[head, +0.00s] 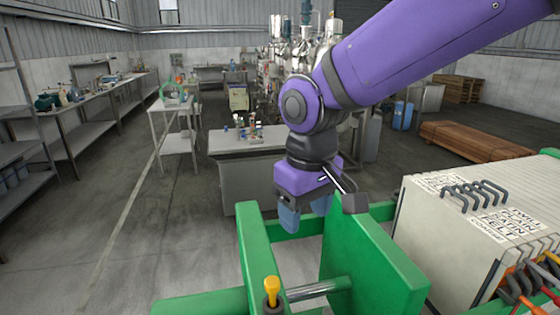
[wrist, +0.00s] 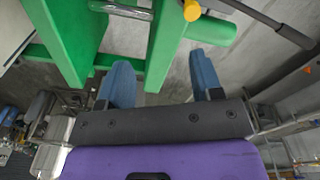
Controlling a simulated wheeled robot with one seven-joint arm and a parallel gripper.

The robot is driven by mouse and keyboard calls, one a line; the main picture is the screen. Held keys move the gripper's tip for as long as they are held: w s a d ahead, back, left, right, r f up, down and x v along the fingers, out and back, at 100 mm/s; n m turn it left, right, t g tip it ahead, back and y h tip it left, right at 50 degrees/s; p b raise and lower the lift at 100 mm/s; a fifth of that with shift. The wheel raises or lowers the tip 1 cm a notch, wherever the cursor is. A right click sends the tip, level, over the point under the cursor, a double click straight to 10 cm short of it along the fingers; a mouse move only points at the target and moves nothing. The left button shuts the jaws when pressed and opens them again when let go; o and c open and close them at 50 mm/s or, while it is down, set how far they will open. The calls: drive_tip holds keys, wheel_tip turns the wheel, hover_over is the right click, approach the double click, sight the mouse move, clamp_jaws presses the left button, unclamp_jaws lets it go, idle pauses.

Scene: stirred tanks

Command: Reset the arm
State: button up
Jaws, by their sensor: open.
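My purple arm reaches in from the upper right of the head view and bends down at a dark wrist joint. My gripper (head: 305,222) hangs below it, with two blue fingers pointing down beside the green frame (head: 370,250). In the wrist view my gripper (wrist: 165,80) shows its two blue fingers apart, with nothing between them but green frame and grey floor behind. The gripper is open and empty. Whether a finger touches the green frame cannot be told.
A yellow-topped knob (head: 271,290) stands on the green frame near a metal bar (head: 315,290). A grey bench (head: 245,140) and steel tanks (head: 300,50) stand behind. The floor at left (head: 90,230) is clear.

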drive_tip(key=s+d+r+m+t, duration=0.1)
drive_tip(key=d+r+m, duration=0.15)
drive_tip(key=d, duration=0.55)
drive_tip(key=s+d+r+m+t, duration=0.1)
drive_tip(key=d+r, duration=0.3)
drive_tip(key=d, duration=0.4)
drive_tip(key=s+d+r+m+t, duration=0.1)
drive_tip(key=s+d+m, duration=0.3)
drive_tip(key=s+d, duration=0.4)
drive_tip(key=d+t, duration=0.1)
drive_tip(key=d, duration=0.1)
drive_tip(key=shift+s+d, duration=0.25)
drive_tip(key=shift+d, duration=0.1)
